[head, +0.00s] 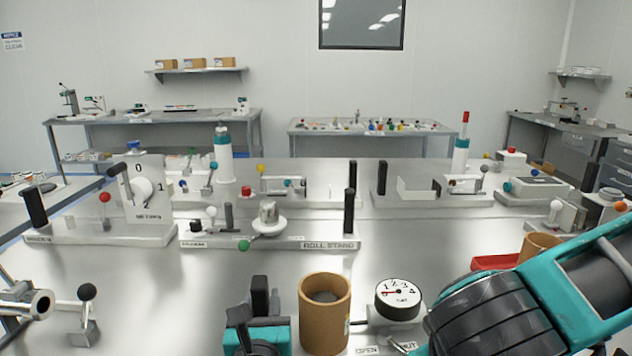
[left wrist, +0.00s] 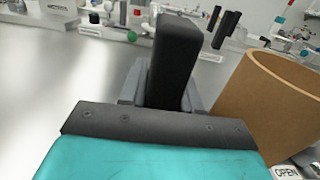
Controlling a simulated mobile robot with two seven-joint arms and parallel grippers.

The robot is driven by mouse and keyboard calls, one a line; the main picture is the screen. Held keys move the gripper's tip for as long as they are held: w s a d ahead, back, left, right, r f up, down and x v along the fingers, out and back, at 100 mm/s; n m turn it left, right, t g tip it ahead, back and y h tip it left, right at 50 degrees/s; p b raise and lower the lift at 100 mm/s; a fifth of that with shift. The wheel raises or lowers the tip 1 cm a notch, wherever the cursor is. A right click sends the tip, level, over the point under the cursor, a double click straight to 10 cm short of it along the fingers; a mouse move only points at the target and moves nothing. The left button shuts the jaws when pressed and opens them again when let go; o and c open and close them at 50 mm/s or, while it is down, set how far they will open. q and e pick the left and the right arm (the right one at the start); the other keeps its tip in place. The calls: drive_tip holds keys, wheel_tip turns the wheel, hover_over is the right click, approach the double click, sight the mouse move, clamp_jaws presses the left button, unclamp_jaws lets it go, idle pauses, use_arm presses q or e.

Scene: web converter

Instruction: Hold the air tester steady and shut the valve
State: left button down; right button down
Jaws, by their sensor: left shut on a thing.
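The air tester has a round white gauge (head: 398,292) with a red needle, at the bottom of the head view. OPEN (head: 367,350) and SHUT (head: 409,345) labels lie in front of it. A small metal lever near them is partly cut off by the frame edge. My left gripper (head: 259,312) is shut on an upright black handle (left wrist: 174,62), left of the gauge. Whether this handle joins the tester's base is hidden. My right arm reaches in from the right beside the gauge; its fingers do not show.
An open brown cylinder (head: 325,315) stands between my left gripper and the gauge. A red tray (head: 495,262) and another brown cylinder (head: 540,246) are behind my right arm. The roll stand (head: 328,245) and other fixtures line the table's back.

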use_arm(q)
drive_tip(key=c, duration=1.2)
unclamp_jaws()
drive_tip(key=shift+f, duration=0.3)
drive_tip(key=o, duration=0.5)
drive_tip(key=shift+r, duration=0.25)
drive_tip(key=s, duration=0.7)
drive_tip(key=shift+s+d, duration=0.3)
